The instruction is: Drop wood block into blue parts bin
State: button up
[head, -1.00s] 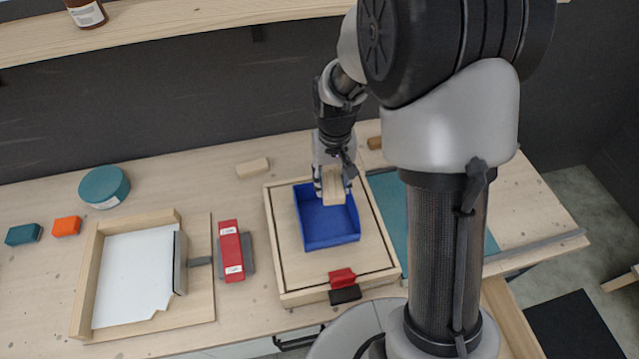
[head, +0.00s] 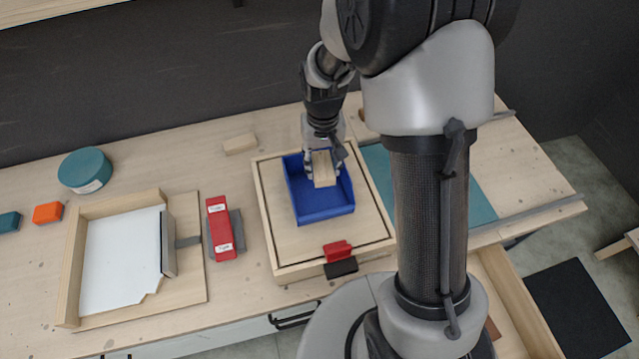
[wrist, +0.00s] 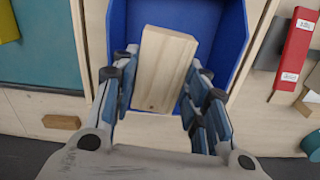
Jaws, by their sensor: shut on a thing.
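A pale wood block (head: 323,169) is held between the fingers of my gripper (head: 322,172), over the blue parts bin (head: 325,208). In the wrist view the block (wrist: 163,72) sits between both finger pads of my gripper (wrist: 163,100), with the blue bin (wrist: 222,28) behind it. The block overlaps the back part of the bin in the head view; its exact height above the bin floor is hard to tell. The bin looks otherwise empty and rests on a wooden framed board (head: 290,255).
A second wood block (head: 240,143) lies behind the board. A red box (head: 220,228), a wooden tray with white sheets (head: 120,265), a teal round tin (head: 85,170) and an orange block (head: 48,212) stand to the left. A teal mat (head: 470,190) lies right.

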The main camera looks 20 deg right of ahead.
jog(key=o, duration=1.1)
jog(key=shift+o, duration=0.2)
jog(key=shift+r, duration=0.15)
notch_tip(320, 180, up, 12)
jog(key=s+r+t+b, duration=0.2)
jog(key=s, duration=0.8)
jog(key=s+r+n+t+b, duration=0.1)
jog(key=s+r+t+b, duration=0.1)
jog(key=s, duration=0.9)
jog(key=shift+s+r+t, duration=0.25)
jog(key=shift+r+t, duration=0.05)
jog(key=shift+r, duration=0.4)
